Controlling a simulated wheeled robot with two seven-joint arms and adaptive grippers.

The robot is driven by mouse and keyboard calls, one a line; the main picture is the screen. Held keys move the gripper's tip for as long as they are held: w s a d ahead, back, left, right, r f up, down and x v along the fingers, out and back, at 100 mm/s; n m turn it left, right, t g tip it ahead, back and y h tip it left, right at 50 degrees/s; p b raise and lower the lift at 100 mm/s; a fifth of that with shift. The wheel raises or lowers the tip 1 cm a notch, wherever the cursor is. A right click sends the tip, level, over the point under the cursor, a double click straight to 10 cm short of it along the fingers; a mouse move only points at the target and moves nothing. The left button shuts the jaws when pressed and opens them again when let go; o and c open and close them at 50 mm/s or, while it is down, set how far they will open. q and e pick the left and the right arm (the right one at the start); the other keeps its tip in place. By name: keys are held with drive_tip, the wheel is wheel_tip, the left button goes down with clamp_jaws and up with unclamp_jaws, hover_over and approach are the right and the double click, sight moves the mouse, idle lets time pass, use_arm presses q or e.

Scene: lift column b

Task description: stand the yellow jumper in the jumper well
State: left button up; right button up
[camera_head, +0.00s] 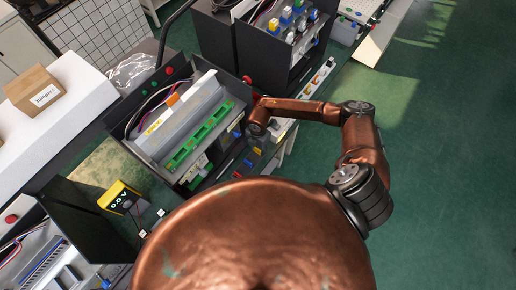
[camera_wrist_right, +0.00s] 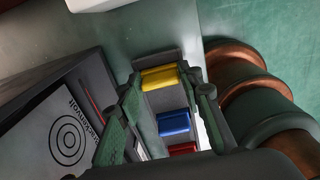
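A yellow jumper (camera_wrist_right: 160,77) sits at the far end of a dark narrow holder in the right wrist view, with a blue jumper (camera_wrist_right: 173,123) and a red jumper (camera_wrist_right: 182,149) nearer. My right gripper (camera_wrist_right: 168,88) is open, with one finger on each side of the holder and the yellow jumper between the fingertips in the picture. I cannot tell whether they touch it. In the head view the yellow jumper (camera_head: 258,151) shows below my right wrist, whose fingers are mostly hidden. I cannot tell which opening is the jumper well. My left gripper is not in view.
A dark open case (camera_head: 146,153) with green terminal strips stands left of my right wrist. A yellow meter (camera_head: 119,196) reads 0.0 V. A carton marked Jumpers (camera_head: 36,90) stands on a white surface at left. A dark rack (camera_head: 258,60) stands behind. Green floor is clear at right.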

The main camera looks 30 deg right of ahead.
drive_tip(key=o, duration=0.4)
drive_tip(key=shift+o, duration=0.2)
wheel_tip(320, 180, up, 12)
idle(0.4)
idle(0.5)
